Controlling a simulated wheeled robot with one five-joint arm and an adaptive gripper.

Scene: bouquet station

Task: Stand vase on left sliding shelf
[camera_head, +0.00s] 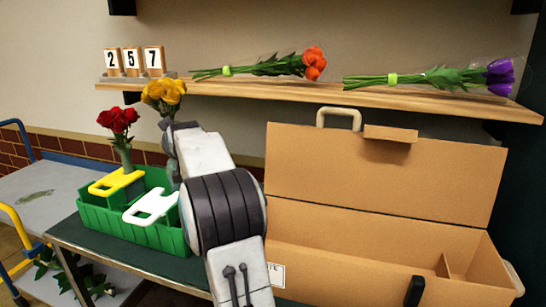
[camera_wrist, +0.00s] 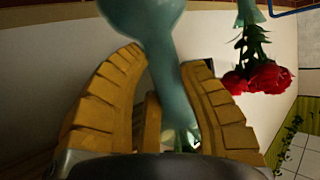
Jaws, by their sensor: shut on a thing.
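In the wrist view my gripper (camera_wrist: 170,60) is shut on a teal vase (camera_wrist: 150,18), its yellow ribbed fingers on both sides of the narrow part. In the head view, yellow flowers (camera_head: 164,93) show just above my wrist; my arm hides most of what is below them and the fingers. A second vase (camera_head: 126,157) with red roses (camera_head: 118,120) stands at the green crate (camera_head: 150,236); the roses also show in the wrist view (camera_wrist: 262,78). A grey shelf surface (camera_head: 45,193) with blue and yellow rails is at the far left; I cannot tell whether it slides.
The crate has a yellow handle (camera_head: 117,183) and a white handle (camera_head: 152,206). An open cardboard box (camera_head: 385,180) stands to the right. A wooden wall shelf (camera_head: 300,92) above holds orange and purple bouquets and number blocks (camera_head: 134,61). The grey shelf is mostly clear.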

